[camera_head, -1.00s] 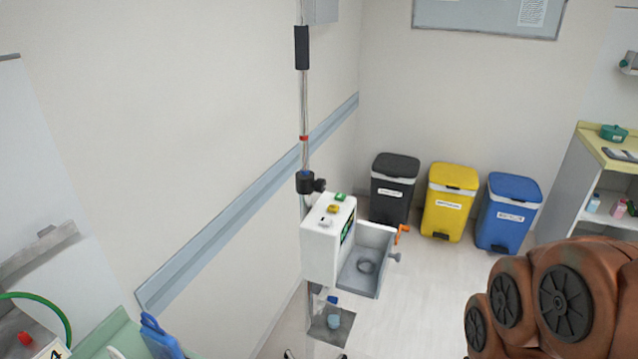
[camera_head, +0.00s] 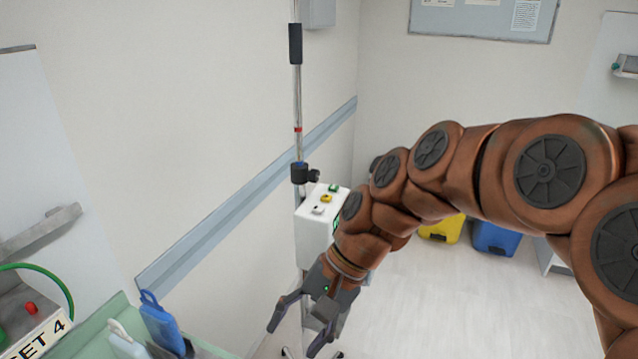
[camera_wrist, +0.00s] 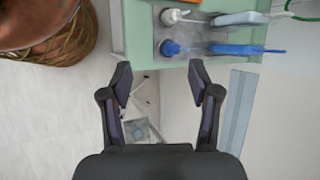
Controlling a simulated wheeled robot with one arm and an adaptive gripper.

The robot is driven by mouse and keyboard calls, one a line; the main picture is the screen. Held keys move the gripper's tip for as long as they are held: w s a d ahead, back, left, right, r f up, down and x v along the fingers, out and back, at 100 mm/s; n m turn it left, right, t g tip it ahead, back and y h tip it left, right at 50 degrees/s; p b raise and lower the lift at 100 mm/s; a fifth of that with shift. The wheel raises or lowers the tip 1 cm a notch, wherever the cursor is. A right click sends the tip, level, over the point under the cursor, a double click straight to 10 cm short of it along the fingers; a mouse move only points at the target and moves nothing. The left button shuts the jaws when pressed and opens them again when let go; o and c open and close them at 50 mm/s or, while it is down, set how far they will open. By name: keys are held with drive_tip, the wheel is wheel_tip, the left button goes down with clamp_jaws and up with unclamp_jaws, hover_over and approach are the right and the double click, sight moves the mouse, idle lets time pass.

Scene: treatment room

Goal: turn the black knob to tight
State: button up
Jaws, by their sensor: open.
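The black knob (camera_head: 314,176) sticks out to the right of a black clamp (camera_head: 299,172) on the upright metal pole, just above a white device (camera_head: 311,229). It is not recognisable in the wrist view. My gripper (camera_head: 292,340) is open and empty, well below the knob and in front of the pole's lower part. Its fingers point down and to the left. In the wrist view my gripper (camera_wrist: 160,82) shows its two fingers spread, with nothing between them.
A green cart top (camera_head: 92,335) with a blue-handled item (camera_head: 163,325) stands at lower left; it also fills the top of the wrist view (camera_wrist: 138,35). A wall rail (camera_head: 240,205) runs behind the pole. Floor at right is clear.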

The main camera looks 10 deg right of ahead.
drive_tip(key=w+a+r+m+t+y+b, duration=0.1)
drive_tip(key=w+r+m+t+y, duration=0.25)
drive_tip(key=w, duration=0.75)
drive_tip(key=m+t+y+b, duration=0.35)
drive_tip(key=m+t, duration=0.55)
drive_tip(key=m, duration=0.7)
approach(318, 178)
drive_tip(key=shift+g+y, duration=0.25)
drive_tip(key=shift+y, duration=0.15)
drive_tip(key=shift+p+x, duration=1.3)
drive_tip(key=shift+x, duration=3.2)
drive_tip(key=shift+w+d, duration=0.1)
drive_tip(key=c, duration=1.2)
